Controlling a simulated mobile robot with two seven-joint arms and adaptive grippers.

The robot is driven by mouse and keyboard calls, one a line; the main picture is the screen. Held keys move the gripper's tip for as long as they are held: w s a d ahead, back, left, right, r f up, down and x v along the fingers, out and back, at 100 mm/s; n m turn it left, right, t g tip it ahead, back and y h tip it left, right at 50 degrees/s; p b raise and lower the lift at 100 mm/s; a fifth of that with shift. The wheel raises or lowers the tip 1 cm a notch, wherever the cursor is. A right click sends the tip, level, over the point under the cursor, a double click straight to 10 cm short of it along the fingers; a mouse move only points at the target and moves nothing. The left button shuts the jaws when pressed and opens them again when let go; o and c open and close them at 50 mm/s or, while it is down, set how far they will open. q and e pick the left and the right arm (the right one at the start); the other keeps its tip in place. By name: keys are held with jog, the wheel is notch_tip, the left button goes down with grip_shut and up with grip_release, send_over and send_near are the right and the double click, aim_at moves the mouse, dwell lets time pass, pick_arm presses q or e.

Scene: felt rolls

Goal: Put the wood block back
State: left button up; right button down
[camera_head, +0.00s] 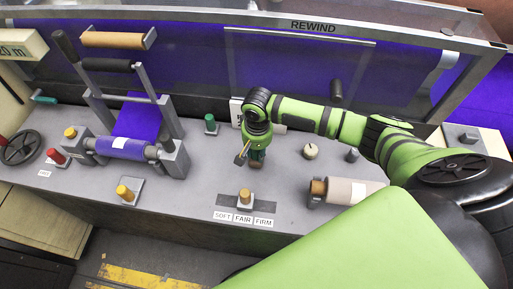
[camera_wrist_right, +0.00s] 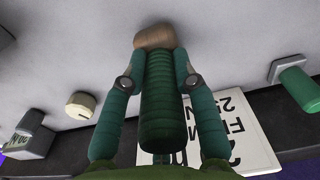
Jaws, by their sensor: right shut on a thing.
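My right gripper (camera_head: 257,150) reaches down over the grey bench and is shut on a green ribbed grip with a brown wood block at its end. In the right wrist view the two teal fingers of the gripper (camera_wrist_right: 157,62) press on both sides of the ribbed grip. The wood block (camera_wrist_right: 155,37) shows just past the fingertips, against the grey bench top. In the head view the wood block (camera_head: 256,165) is small and partly hidden by the gripper; I cannot tell whether it touches the bench. My left gripper is not in view.
A knob (camera_head: 245,197) stands behind SOFT, FAIR, FIRM labels. A white dial (camera_head: 310,150), a green peg (camera_head: 210,124) and a pale roll (camera_head: 345,191) are nearby. The purple felt roller (camera_head: 122,147) is at left. A white printed card (camera_wrist_right: 255,130) lies close by.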

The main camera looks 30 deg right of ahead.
jog(key=shift+f, duration=0.6)
dwell(0.6)
jog(key=c, duration=0.9)
grip_release()
jog(key=shift+r, duration=0.1)
notch_tip(320, 180, up, 12)
jog(key=shift+s+f, duration=0.1)
jog(key=shift+s, duration=0.05)
